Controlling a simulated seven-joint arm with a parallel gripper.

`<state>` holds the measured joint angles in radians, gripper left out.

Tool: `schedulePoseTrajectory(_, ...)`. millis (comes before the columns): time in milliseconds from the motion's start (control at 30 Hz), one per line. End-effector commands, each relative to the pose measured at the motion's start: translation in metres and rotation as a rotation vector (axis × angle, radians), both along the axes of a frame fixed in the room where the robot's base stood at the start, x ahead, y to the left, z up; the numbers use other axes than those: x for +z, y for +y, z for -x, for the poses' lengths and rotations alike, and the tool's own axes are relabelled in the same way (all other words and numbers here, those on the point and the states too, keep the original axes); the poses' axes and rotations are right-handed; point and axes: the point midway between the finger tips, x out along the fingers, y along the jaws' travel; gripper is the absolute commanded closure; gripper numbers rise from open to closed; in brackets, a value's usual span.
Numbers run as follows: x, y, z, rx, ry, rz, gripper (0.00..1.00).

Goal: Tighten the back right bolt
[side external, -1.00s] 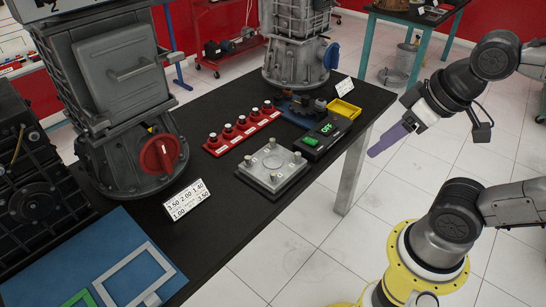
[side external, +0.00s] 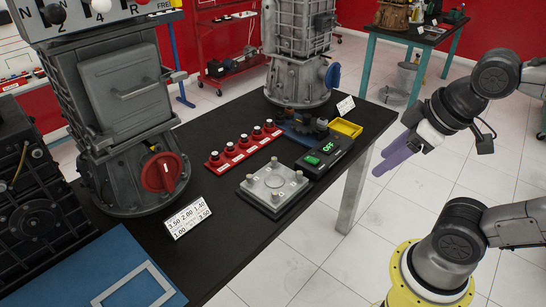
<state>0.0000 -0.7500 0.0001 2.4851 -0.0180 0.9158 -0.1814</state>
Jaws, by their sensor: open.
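A square grey metal plate (side external: 262,203) lies on the black table, with one bolt near each corner. The bolts in the side view are a rear one (side external: 275,168), a right one (side external: 298,177), a left one (side external: 252,185) and a front one (side external: 275,197). How far each is screwed in is too small to tell. My gripper (side external: 379,164) has purple fingers, parted and empty. It hangs in the air off the table's right edge, well to the right of the plate and touching nothing.
A black box with a green button and "OFF" display (side external: 322,158) stands just right of the plate. A red-handled machine (side external: 115,110) stands left.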

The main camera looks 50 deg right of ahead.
Motion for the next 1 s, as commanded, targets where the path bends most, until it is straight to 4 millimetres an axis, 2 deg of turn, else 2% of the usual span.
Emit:
schedulePoseTrajectory(167,0.034,-0.010,-0.023,0.217,-0.022,0.175,0.46)
schedulePoseTrajectory(267,0.050,-0.017,-0.044,0.349,0.002,0.280,0.46)
schedulePoseTrajectory(400,0.068,-0.025,-0.081,0.525,0.056,0.413,0.46)
schedulePoseTrajectory(567,0.079,-0.035,-0.136,0.737,0.146,0.555,0.46)
schedulePoseTrajectory(767,0.068,-0.042,-0.210,0.984,0.278,0.687,0.46)
schedulePoseTrajectory(867,0.053,-0.044,-0.246,1.092,0.344,0.731,0.46)
schedulePoseTrajectory(1000,0.020,-0.046,-0.292,1.220,0.439,0.766,0.46)
